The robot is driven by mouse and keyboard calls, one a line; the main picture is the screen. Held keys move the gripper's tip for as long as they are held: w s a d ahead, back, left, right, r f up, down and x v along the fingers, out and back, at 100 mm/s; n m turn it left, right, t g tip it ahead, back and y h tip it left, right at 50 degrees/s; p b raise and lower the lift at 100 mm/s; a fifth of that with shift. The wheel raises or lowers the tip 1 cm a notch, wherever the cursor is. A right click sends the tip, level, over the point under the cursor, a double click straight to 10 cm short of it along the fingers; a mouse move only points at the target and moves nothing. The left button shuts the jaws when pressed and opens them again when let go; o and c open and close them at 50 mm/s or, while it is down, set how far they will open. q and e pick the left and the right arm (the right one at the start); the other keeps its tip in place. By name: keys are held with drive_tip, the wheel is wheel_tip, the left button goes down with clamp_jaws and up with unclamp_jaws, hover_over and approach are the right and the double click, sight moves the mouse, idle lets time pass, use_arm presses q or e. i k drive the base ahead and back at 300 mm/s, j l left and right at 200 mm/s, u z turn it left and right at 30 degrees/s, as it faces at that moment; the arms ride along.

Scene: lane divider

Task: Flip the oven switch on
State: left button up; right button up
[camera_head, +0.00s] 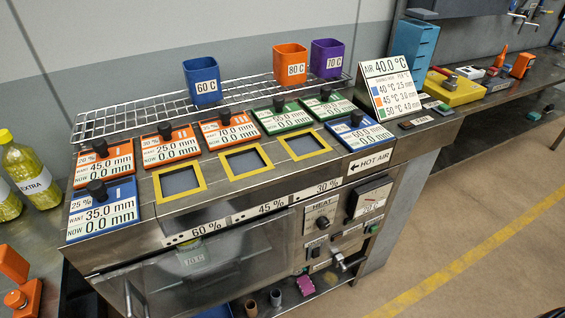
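The oven (200,268) is the steel unit in the middle of the head view, with a glass-fronted door below the counter. Its control panel is right of the door. The panel has a round dark knob (322,222) under the label HEAT. Below the knob is a small dark control (315,250) with small labels, possibly the oven switch; its position is too small to read. A dark display or meter (371,197) and a small green part (373,228) are to the right. Neither of my grippers is in view.
Orange, green and blue cards with black knobs cover the counter, around three yellow-framed openings (244,161). Blue (201,82), orange (290,64) and purple (327,58) cups stand on a wire rack. A metal handle (350,263) protrudes below the panel. Open floor (480,200) lies right.

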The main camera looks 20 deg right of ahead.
sight(315, 252)
drive_tip(key=l+z, duration=0.1)
drive_tip(key=z, duration=0.3)
drive_tip(key=l+z, duration=0.1)
drive_tip(key=z, duration=0.25)
drive_tip(key=i, duration=0.05)
